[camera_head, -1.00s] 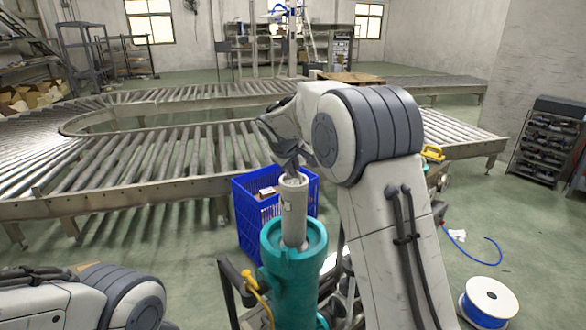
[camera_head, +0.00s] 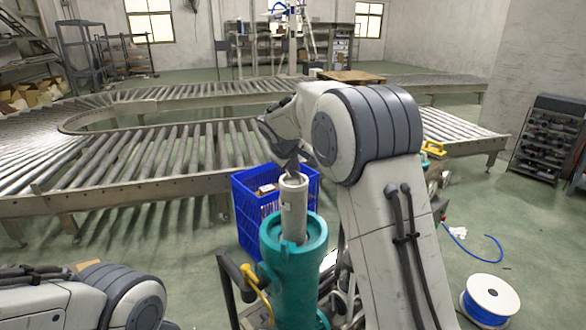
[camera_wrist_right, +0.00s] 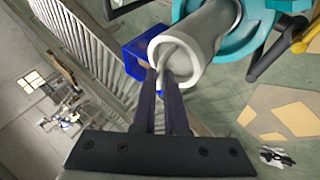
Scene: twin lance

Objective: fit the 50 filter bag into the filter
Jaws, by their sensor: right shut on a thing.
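The filter bag (camera_head: 293,209) is a pale grey-white cylinder with a small label. It stands nearly upright, its lower end inside the mouth of the teal filter housing (camera_head: 292,282). My right gripper (camera_head: 291,173) is at the bag's top rim. In the right wrist view the fingers of my right gripper (camera_wrist_right: 166,80) are shut on the rim of the bag (camera_wrist_right: 205,35), and the teal housing (camera_wrist_right: 262,35) is beyond it. The bag's lower part is hidden by the housing wall. My left arm shows at the lower left of the head view, but its gripper is out of frame.
A blue crate (camera_head: 247,205) with items in it stands behind the housing. A yellow-handled part (camera_head: 258,286) is at the housing's left. A roller conveyor (camera_head: 140,160) runs behind.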

